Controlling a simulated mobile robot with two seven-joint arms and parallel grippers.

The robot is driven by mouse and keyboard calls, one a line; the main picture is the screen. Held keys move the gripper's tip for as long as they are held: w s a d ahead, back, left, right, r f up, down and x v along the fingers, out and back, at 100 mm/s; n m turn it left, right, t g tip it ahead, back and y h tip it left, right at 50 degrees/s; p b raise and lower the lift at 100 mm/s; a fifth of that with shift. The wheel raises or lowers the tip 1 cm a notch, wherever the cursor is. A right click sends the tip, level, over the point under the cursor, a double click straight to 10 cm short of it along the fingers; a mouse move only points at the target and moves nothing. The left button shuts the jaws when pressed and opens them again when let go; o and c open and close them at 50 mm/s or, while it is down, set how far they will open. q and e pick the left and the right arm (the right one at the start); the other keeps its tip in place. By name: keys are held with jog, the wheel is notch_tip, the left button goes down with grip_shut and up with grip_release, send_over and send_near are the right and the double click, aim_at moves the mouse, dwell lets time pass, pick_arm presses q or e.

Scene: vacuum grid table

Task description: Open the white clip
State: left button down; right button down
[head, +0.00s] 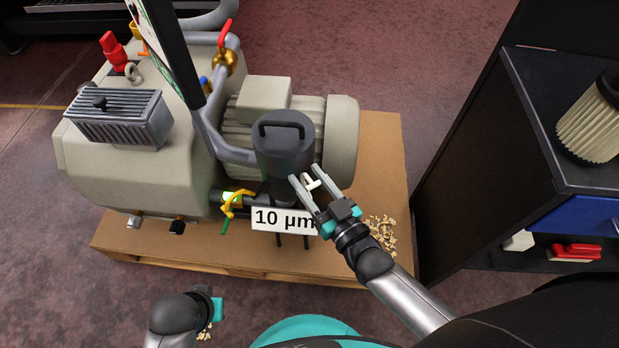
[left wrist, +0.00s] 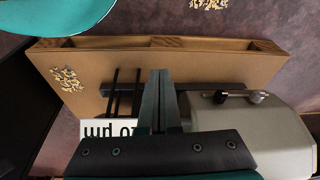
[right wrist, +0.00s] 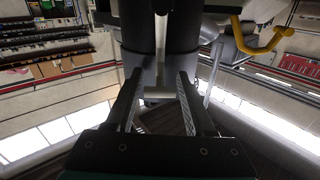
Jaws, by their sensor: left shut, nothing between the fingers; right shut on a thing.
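The white clip (head: 310,183) is on the right side of the dark grey filter housing (head: 284,150), which has a handle on its lid. My right gripper (head: 305,174) is at the housing, its fingers on either side of the clip and shut on it. In the right wrist view the fingertips (right wrist: 157,82) reach up to the housing, with a pale piece between them; the clip's exact shape is unclear there. My left gripper (head: 213,308) is low at the left, apart from the pump; in the left wrist view its fingers (left wrist: 161,74) are together and empty.
The housing belongs to a beige vacuum pump (head: 140,165) on a pallet (head: 385,160). A yellow-handled valve (head: 236,202) and a "10 µm" label (head: 284,219) are close by. A dark cabinet (head: 470,170) with a cartridge filter (head: 592,128) stands at right. Wood chips (head: 382,233) lie on the pallet.

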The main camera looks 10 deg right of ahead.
pick_arm(q)
jog(key=shift+f, duration=0.1)
pick_arm(e)
jog(key=shift+f, duration=0.1)
dwell(0.4)
